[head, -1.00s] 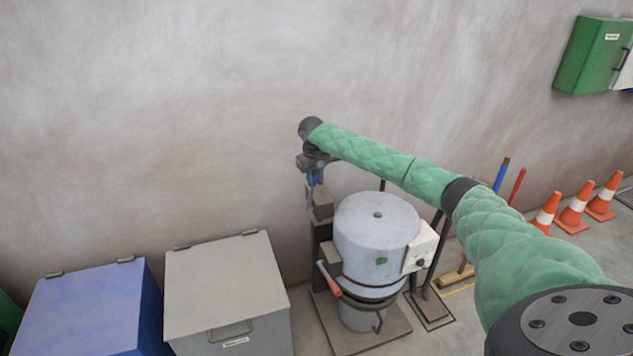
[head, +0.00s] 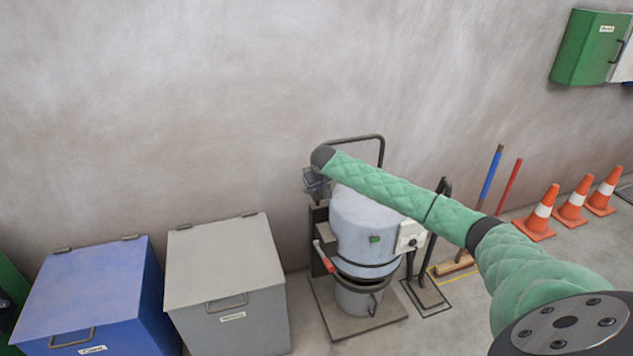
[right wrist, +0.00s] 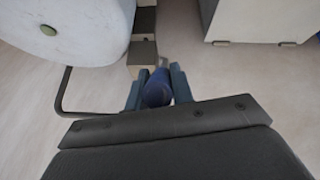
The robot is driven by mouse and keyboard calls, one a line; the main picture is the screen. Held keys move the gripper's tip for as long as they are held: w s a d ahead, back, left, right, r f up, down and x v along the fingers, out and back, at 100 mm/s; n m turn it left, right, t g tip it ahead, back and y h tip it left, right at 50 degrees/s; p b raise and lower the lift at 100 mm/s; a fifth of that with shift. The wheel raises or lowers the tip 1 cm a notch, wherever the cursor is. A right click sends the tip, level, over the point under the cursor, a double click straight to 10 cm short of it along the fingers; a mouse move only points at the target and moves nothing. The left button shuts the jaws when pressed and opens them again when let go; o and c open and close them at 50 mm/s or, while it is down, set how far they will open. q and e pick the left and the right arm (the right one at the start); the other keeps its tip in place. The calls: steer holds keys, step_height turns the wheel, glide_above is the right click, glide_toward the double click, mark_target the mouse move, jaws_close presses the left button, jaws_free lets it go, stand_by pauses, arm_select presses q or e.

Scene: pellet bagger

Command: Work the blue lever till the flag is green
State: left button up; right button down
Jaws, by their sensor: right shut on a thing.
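The bagger is a pale grey drum (head: 362,222) on a dark stand near the wall. My right gripper (head: 317,188) is at the drum's left rear, below my wrist. In the right wrist view its two fingers (right wrist: 156,92) are shut on the blue lever (right wrist: 157,88), with one finger on each side. The lever is mostly hidden by my gripper in the head view. A small green patch (head: 375,239) shows on the drum's front; I cannot tell whether it is the flag. My left gripper is not in view.
A red-handled lever (head: 325,257) sits at the drum's left front, and a white control box (head: 411,236) at its right. A black bent bar (head: 356,138) rises behind the drum. A grey bin (head: 225,262) stands left, cones (head: 540,214) right. Front floor is partly clear.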

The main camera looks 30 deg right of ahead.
steer(key=shift+s+f, duration=0.25)
steer(key=shift+f, duration=0.15)
steer(key=shift+s+t, duration=0.1)
steer(key=shift+t, duration=0.2)
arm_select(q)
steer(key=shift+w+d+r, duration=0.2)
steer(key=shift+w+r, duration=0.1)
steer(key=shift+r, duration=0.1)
arm_select(e)
steer(key=c, duration=1.2)
jaws_free()
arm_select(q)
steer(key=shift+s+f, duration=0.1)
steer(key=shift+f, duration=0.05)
